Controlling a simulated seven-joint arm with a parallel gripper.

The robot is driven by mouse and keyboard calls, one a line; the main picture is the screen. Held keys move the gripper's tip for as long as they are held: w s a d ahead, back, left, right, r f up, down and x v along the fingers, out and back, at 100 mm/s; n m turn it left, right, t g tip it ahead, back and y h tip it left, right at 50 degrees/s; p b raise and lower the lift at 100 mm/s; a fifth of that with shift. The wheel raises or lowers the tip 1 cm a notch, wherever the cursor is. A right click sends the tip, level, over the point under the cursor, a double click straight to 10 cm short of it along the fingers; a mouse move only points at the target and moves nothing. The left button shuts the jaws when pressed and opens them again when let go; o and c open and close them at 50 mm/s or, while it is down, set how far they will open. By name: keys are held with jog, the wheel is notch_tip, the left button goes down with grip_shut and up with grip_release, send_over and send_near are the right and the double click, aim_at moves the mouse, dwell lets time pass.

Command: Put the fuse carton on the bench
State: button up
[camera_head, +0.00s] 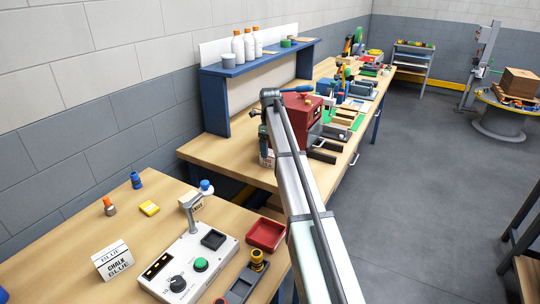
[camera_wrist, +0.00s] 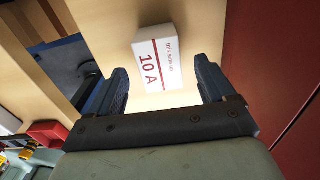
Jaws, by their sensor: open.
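The fuse carton (camera_wrist: 157,62) is a small white box with red "10 A" lettering, lying on a pale wooden surface in the wrist view. My gripper (camera_wrist: 162,84) is open, with one dark finger on each side of the carton's lower end. Gaps show between the fingers and the carton, and nothing is gripped. In the head view, my arm largely hides the gripper.
A red machine (camera_head: 300,110) stands close beside my gripper; its red side (camera_wrist: 270,60) fills the wrist view's right. The nearer table (camera_head: 60,265) holds a control box (camera_head: 190,265), a red tray (camera_head: 266,234) and a chalk box (camera_head: 113,260). A blue shelf (camera_head: 258,60) stands behind.

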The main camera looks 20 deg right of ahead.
aim_at(270, 152)
notch_tip(270, 152, up, 8)
jog(key=shift+f, duration=0.2)
